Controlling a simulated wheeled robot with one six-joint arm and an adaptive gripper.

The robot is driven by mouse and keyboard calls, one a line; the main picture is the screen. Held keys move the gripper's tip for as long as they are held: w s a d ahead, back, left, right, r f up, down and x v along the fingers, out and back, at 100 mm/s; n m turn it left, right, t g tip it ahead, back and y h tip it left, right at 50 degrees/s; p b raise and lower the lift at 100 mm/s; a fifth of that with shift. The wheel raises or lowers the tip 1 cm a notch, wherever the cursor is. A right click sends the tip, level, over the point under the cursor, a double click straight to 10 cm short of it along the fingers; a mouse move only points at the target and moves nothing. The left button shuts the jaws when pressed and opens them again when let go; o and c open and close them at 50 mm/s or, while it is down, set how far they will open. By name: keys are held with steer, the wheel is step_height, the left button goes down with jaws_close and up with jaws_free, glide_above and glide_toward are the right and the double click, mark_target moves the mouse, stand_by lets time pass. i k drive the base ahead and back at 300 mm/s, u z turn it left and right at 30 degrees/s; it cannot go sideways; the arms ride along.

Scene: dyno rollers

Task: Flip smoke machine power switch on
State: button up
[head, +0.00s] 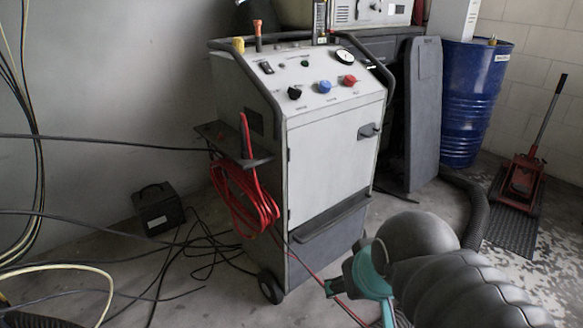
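The smoke machine (330,160) is a tall white and grey wheeled cabinet in the middle of the head view. The panel labels are too small to read, and the switch's position is unclear. My grey and teal arm fills the lower right, in front of and below the panel. My gripper's fingers cannot be made out clearly near the arm's end; nothing of mine touches the panel.
Coiled red hose (243,200) hangs on the machine's left side. Black cables and a small black box (158,208) lie on the floor at left. A blue drum (470,105) and a red floor jack (521,180) stand at right. Space above the panel's front is clear.

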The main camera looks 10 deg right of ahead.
mark_target(265, 66)
steer(key=u, duration=0.05)
steer(key=k, duration=0.5)
steer(key=z, duration=0.75)
steer(key=i, duration=0.75)
steer(key=u, duration=0.55)
